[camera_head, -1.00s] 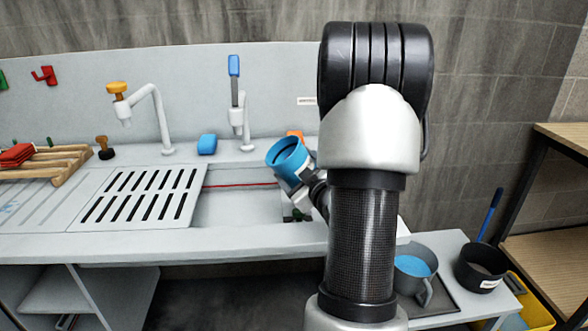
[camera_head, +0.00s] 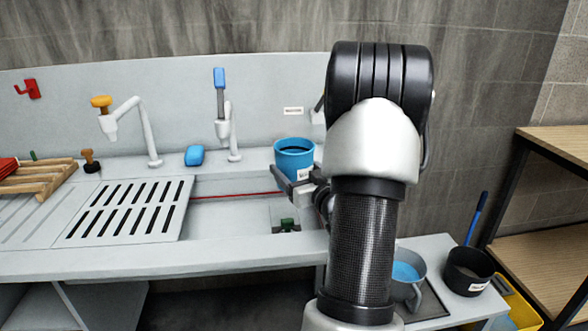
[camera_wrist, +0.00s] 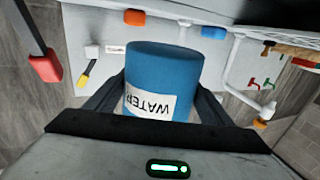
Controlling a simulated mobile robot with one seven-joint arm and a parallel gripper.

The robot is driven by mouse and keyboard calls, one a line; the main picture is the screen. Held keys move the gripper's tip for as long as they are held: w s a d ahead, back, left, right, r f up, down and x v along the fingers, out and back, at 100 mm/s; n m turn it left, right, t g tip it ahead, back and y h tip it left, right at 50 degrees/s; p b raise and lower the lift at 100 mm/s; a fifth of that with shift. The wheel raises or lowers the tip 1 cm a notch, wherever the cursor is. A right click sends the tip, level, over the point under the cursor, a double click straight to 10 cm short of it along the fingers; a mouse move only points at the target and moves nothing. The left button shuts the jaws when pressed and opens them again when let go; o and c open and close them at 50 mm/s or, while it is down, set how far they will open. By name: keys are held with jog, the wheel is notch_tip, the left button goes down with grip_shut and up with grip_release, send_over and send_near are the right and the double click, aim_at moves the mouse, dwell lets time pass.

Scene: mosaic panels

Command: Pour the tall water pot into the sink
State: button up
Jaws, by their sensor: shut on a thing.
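The tall water pot (camera_head: 294,160) is a blue cylinder with a white label. It is upright in the head view, its dark opening facing up, above the right part of the sink (camera_head: 235,214). My gripper (camera_head: 297,180) is shut on the pot. In the wrist view the pot (camera_wrist: 163,75) sits between the two dark fingers of my gripper (camera_wrist: 155,100), and its label reads WATER. The sink basin is open to the right of a slotted drain board (camera_head: 125,208). My arm hides the area right of the pot.
Two taps, one with an orange knob (camera_head: 101,101) and one with a blue handle (camera_head: 219,78), stand behind the sink. A blue sponge (camera_head: 194,155) lies on the back ledge. A grey pot (camera_head: 410,278) and a black pot (camera_head: 469,270) stand on a low side table at right.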

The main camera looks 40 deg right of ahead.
jog(key=shift+r, duration=0.1)
jog(key=shift+r+p, duration=1.15)
jog(key=shift+r, duration=0.8)
